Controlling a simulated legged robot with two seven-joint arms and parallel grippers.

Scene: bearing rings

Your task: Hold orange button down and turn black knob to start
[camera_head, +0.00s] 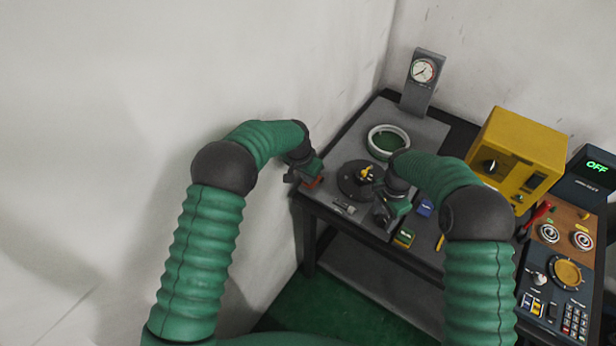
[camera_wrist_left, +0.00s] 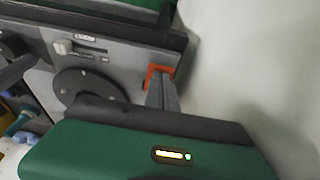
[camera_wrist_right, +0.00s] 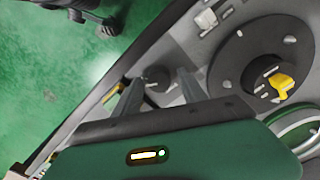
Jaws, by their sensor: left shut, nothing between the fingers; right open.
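The orange button (camera_wrist_left: 158,72) is a square orange piece at the panel's edge by the wall; it also shows in the head view (camera_head: 314,183). My left gripper (camera_wrist_left: 161,84) is shut and empty, its fingertips at the orange button and overlapping it in view. I cannot tell whether the button is pressed. The black knob (camera_wrist_right: 157,76) is a small dark round knob at the front of the panel. My right gripper (camera_wrist_right: 158,85) is open, with its fingers on either side of the knob in view; contact cannot be told. In the head view the right gripper (camera_head: 384,214) hides the knob.
Between the arms lies a dark disc (camera_head: 350,184) with a yellow piece. A slider (camera_head: 343,207) is in front, a pale ring (camera_head: 388,141) and gauge (camera_head: 424,70) behind. A yellow box (camera_head: 518,150) and control panel (camera_head: 553,290) stand right. The display (camera_head: 597,166) reads OFF.

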